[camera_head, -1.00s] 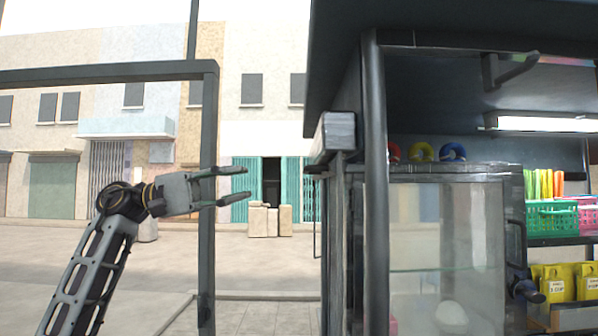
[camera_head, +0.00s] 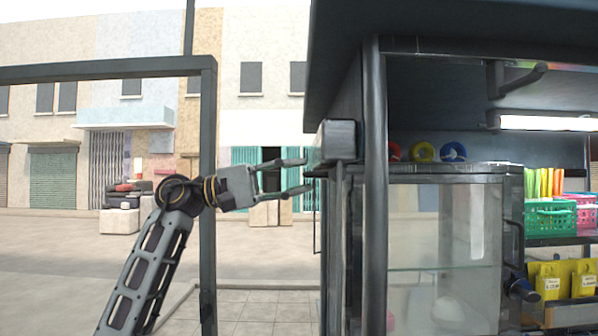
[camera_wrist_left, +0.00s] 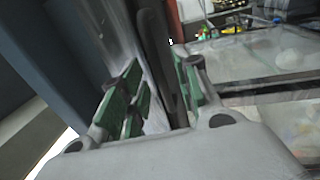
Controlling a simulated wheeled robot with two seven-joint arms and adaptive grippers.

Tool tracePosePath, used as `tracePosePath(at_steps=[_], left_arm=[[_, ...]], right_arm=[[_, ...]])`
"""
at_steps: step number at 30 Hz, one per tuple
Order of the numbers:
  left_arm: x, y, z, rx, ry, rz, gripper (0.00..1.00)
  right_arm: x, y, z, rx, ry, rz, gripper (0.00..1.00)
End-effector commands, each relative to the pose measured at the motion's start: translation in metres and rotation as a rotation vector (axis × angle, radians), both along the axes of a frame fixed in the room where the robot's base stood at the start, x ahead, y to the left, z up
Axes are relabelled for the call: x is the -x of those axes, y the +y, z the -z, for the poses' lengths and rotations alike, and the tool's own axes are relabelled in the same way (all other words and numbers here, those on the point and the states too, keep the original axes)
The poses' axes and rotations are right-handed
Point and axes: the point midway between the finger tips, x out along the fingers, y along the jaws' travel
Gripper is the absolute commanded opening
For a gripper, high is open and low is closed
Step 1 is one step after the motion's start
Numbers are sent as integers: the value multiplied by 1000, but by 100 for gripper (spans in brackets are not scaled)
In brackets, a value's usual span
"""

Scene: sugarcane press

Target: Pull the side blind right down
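The side blind appears to be rolled up in the grey box (camera_head: 338,141) at the stall's left side, under the roof edge; no lowered sheet shows. My left gripper (camera_head: 307,175) is open and level, with its fingertips just left of and slightly below this box. In the left wrist view, its two green-padded fingers (camera_wrist_left: 160,88) are apart. A dark rounded bar (camera_wrist_left: 153,45) shows between or just beyond them; I cannot tell whether it touches. The blind's pull edge is not clearly visible. My right gripper is out of view.
A dark post (camera_head: 375,200) and a glass case (camera_head: 445,250) stand right of the gripper. A grey frame post (camera_head: 207,250) stands close by my left arm. Green and pink baskets (camera_head: 551,216) sit on the right shelf. Paved ground lies open at left.

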Motion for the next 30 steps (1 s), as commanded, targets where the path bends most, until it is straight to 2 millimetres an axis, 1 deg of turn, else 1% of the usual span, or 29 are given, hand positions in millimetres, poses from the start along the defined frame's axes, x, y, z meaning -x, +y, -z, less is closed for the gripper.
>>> tracePosePath(at_steps=[4,14,21,30], left_arm=[[0,-7,-2,0,0,0,32],[0,-9,-1,0,0,-1,32],[0,-8,-1,0,0,0,1],[0,-8,-2,1,0,0,0]], right_arm=[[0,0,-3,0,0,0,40],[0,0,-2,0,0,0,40],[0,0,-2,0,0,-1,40],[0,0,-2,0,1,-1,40]])
